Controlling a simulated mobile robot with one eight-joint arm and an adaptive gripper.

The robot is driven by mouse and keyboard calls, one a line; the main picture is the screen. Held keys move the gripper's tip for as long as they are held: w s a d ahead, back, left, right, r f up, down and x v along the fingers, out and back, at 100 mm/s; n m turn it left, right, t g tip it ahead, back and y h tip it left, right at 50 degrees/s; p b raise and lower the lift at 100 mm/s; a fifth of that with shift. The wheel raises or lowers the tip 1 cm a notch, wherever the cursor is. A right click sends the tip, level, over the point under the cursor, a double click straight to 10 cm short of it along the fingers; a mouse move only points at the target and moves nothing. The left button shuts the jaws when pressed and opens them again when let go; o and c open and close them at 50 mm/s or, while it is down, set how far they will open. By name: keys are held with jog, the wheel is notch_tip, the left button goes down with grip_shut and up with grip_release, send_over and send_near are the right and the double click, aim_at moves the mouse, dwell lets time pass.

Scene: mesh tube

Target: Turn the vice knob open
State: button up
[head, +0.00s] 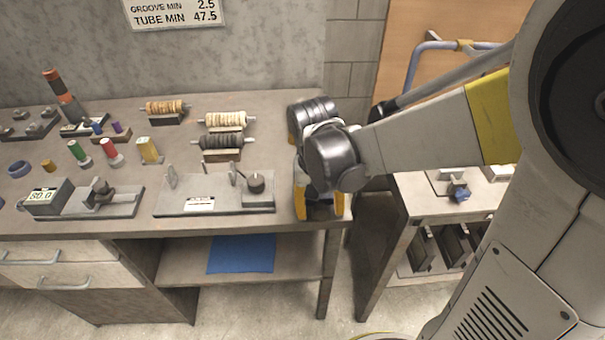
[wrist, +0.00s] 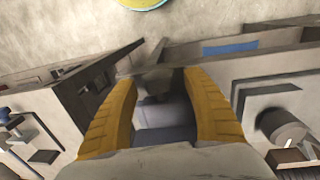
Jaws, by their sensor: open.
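My gripper (head: 319,206) is over the front right corner of the bench, pointing down, with its yellow fingers apart. In the wrist view the open fingers (wrist: 160,88) stand on either side of a grey metal part (wrist: 156,80), which looks like the vice with its knob end. I see a gap between this part and both fingers, and cannot tell whether anything touches. In the head view my gripper and wrist hide most of this part. The jaws of the vice cannot be made out.
A plate fixture (head: 172,208) with a dark round knob (head: 256,183) stands just left of my gripper; that knob also shows in the wrist view (wrist: 284,127). A second bench (head: 410,195) is to the right, across a gap.

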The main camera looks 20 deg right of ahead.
jog(key=c, duration=1.2)
jog(key=shift+o, duration=0.2)
jog(key=shift+h, duration=0.4)
jog(key=shift+a+f+g+h+b, duration=0.15)
jog(key=shift+g+h+b, duration=0.35)
jog(key=shift+h, duration=0.6)
jog(key=shift+g+h+b, duration=0.3)
jog(key=shift+h+b, duration=0.6)
jog(key=shift+h, duration=0.6)
jog(key=o, duration=1.2)
jog(key=shift+c, duration=0.2)
